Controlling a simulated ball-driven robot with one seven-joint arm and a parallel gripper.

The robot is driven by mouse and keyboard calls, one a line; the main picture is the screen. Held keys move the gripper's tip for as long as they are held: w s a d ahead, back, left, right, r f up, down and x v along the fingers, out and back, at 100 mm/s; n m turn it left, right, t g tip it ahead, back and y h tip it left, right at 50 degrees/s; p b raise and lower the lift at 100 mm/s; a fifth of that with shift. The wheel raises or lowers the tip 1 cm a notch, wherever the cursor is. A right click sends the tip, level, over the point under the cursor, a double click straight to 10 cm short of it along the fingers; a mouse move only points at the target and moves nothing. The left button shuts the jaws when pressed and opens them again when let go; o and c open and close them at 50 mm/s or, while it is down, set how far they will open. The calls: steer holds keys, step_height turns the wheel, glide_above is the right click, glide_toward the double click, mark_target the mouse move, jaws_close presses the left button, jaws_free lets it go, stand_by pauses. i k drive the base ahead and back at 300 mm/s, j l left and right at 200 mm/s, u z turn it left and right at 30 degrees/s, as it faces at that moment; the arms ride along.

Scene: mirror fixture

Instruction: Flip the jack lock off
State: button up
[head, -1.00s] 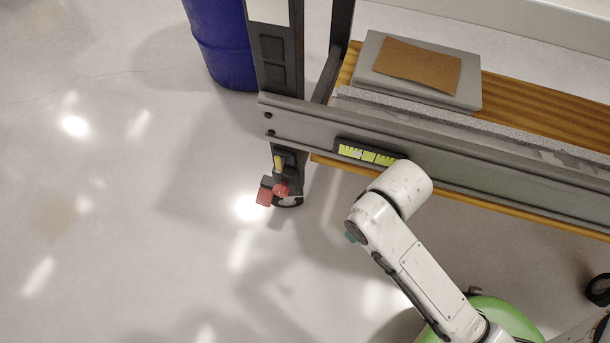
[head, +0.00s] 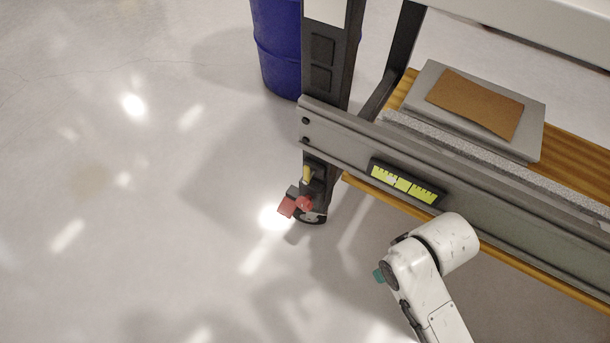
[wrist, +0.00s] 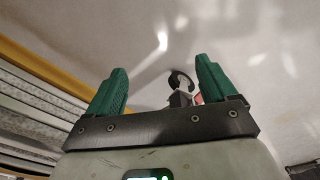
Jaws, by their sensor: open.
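The jack lock appears to be the red tab (head: 287,207) beside a round red knob (head: 304,203), low on the dark leg (head: 318,190) of the mirror fixture. A yellow piece (head: 307,176) sits just above it. My gripper (wrist: 160,82) has two green fingers spread apart with nothing held between them. In the wrist view, a dark caster wheel (wrist: 181,77) and a bit of red (wrist: 198,98) show beyond the fingers, near the right one. In the head view, only a teal fingertip (head: 379,276) shows past my white arm, right of and apart from the jack lock.
The fixture's grey rail (head: 500,205) with a yellow-green gauge (head: 404,183) runs right from the leg. A wooden shelf (head: 565,140) bears grey slabs (head: 433,77) and a brown sheet (head: 475,104). A blue barrel (head: 277,50) stands behind. The floor left of the leg is clear.

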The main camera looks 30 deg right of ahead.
mark_target(308, 173)
steer(key=i+u, duration=0.2)
steer(key=u, duration=0.25)
steer(key=i+l+u, duration=0.1)
steer(key=i+u, duration=0.15)
steer(key=u, duration=0.2)
